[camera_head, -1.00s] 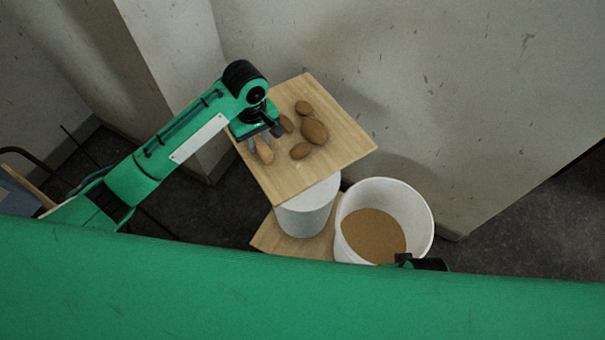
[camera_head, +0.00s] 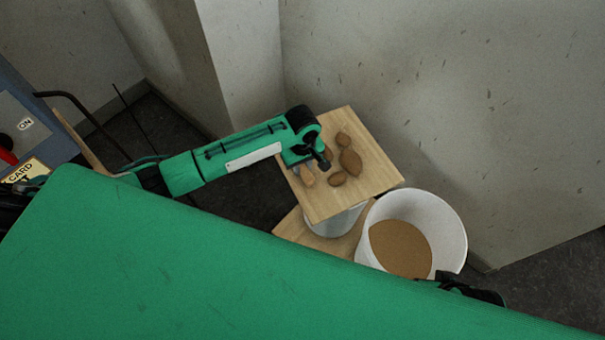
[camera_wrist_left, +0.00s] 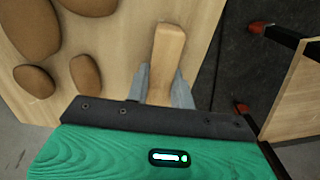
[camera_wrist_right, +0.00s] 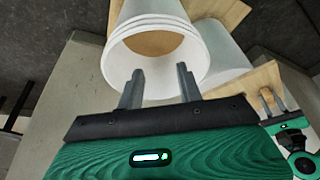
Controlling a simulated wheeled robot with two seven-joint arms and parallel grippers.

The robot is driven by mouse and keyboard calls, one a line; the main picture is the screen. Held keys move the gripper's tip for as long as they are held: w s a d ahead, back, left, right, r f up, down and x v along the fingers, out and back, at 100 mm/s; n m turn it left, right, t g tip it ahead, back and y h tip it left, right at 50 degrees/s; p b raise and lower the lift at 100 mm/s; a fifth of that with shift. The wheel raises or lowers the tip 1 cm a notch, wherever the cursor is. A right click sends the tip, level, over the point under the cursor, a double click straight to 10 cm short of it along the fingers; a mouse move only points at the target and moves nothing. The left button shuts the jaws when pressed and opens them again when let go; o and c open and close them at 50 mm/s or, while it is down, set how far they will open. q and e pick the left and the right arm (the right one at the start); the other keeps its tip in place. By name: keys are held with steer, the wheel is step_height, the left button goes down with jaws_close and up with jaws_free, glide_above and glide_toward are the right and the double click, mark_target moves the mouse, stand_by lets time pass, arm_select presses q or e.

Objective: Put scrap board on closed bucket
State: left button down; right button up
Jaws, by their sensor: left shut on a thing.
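The scrap board (camera_head: 365,190) is a light wooden square carrying several brown oval lumps (camera_head: 350,160) and a pale wooden handle (camera_wrist_left: 167,50). My left gripper (camera_head: 308,173) is shut on that handle, its fingers on both sides of it in the left wrist view (camera_wrist_left: 162,88). The white closed bucket (camera_head: 336,222) is under the board, which hides its top; I cannot tell whether they touch. My right gripper (camera_wrist_right: 160,85) is open and empty, facing the open bucket in its wrist view; in the head view only a dark part of it shows at the green edge.
A white open bucket (camera_head: 448,225) with brown contents (camera_head: 400,250) stands right beside the closed one. Another wooden board (camera_head: 292,228) lies low under the buckets. Grey walls (camera_head: 400,70) stand close behind. A panel with a red part (camera_head: 8,157) is at far left.

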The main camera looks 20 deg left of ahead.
arm_select(q)
step_height(320, 180, down, 4)
steer(key=shift+f+b, duration=0.15)
steer(key=shift+b, duration=0.4)
arm_select(e)
steer(key=shift+a+r, duration=0.3)
steer(key=shift+r, duration=0.25)
arm_select(q)
steer(key=c, duration=1.2)
jaws_free()
steer(key=shift+f, duration=0.1)
arm_select(e)
steer(key=shift+d, duration=0.1)
